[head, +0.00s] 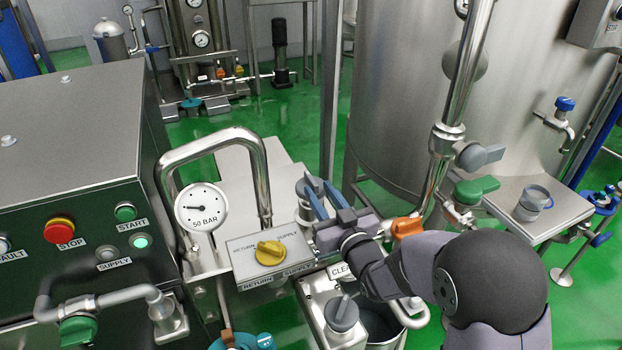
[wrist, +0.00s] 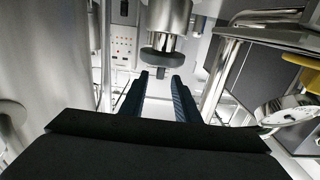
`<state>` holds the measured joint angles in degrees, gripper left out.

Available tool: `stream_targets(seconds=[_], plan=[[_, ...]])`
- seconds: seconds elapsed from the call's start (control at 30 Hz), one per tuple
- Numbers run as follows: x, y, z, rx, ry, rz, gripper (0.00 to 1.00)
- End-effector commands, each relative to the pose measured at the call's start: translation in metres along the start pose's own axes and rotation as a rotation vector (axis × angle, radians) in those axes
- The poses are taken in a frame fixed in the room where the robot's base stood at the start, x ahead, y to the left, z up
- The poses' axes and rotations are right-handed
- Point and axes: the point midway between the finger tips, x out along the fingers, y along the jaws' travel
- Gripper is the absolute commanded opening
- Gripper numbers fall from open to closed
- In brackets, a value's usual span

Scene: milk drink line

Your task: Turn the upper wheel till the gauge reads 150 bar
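The upper wheel (head: 305,188) is a grey round knob on a steel valve body, right of the gauge in the head view. My gripper (head: 319,184) is at it, with its two blue fingers partly covering it. In the wrist view the wheel (wrist: 165,64) lies just beyond the fingertips (wrist: 160,77). The fingers are apart with nothing between them, and I cannot tell whether they touch the wheel. The round white gauge (head: 201,207) carries the label "50 BAR"; its needle points left and slightly up. The gauge's scale is too small to read.
A yellow selector (head: 270,252) sits on a return/supply box left of my gripper. A second grey knob (head: 342,312) stands in front, and an orange handle (head: 407,227) is to the right. A bent steel pipe (head: 213,143) arches over the gauge. A large tank (head: 410,100) stands behind.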

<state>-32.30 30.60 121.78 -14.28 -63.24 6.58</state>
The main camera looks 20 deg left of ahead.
Motion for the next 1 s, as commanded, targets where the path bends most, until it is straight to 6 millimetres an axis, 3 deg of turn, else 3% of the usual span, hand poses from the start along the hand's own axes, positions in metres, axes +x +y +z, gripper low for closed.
stream_targets(seconds=[0.5, 0.97, 1.0], plan=[[0.055, 0.000, 0.000, 0.000, -0.002, 0.000, 0.29], [0.062, 0.000, 0.001, 0.000, -0.002, 0.000, 0.29], [0.062, 0.000, 0.001, 0.000, -0.002, 0.000, 0.19]])
